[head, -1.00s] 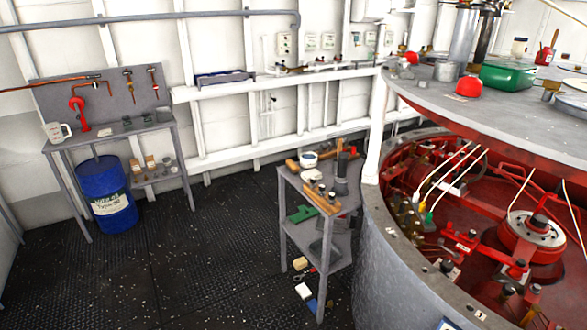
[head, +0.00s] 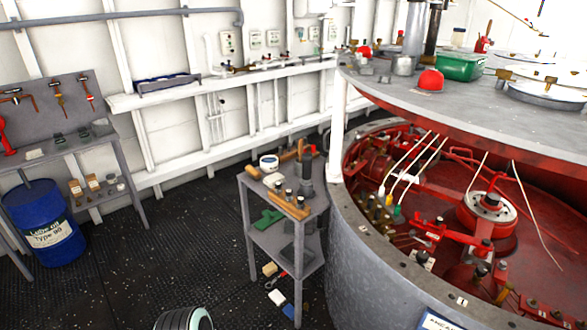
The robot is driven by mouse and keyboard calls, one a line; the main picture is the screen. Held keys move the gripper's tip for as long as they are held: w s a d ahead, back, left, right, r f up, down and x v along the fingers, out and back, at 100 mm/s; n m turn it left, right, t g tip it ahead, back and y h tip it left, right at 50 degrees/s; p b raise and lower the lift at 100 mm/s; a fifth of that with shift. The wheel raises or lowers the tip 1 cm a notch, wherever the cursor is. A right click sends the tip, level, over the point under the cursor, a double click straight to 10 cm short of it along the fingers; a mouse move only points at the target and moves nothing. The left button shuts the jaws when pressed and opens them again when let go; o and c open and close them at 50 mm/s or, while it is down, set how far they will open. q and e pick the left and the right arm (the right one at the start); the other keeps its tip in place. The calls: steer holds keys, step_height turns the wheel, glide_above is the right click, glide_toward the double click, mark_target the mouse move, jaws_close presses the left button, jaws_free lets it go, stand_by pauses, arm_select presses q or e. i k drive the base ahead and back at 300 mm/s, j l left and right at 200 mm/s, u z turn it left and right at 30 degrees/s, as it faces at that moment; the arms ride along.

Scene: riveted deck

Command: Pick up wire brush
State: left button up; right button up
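I cannot make out a wire brush for certain. Several wooden-handled or wooden pieces lie on the top of a small grey two-shelf stand (head: 284,238) in the middle of the head view. A long wooden piece (head: 289,206) with dark cylinders at it lies along the front edge. Another short wooden piece (head: 250,172) lies at the left corner. Any of these could be or hide the brush; they are too small to tell. Neither of my grippers shows in the head view.
A big round machine (head: 370,280) with a red interior stands right of the stand, under a grey round top (head: 470,110). A workbench (head: 60,150) and a blue drum (head: 45,222) stand at the left. The dark floor (head: 170,245) between is clear.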

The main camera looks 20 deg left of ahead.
mark_target(254, 174)
steer(key=i+j+z, duration=0.15)
steer(key=j+z, duration=0.15)
steer(key=j, duration=0.2)
steer(key=i+j+z, duration=0.1)
steer(key=j+z, duration=0.2)
steer(key=j, duration=0.2)
steer(key=i+j+z, duration=0.15)
steer(key=j, duration=0.9)
steer(key=j+z, duration=0.1)
steer(key=j, duration=0.95)
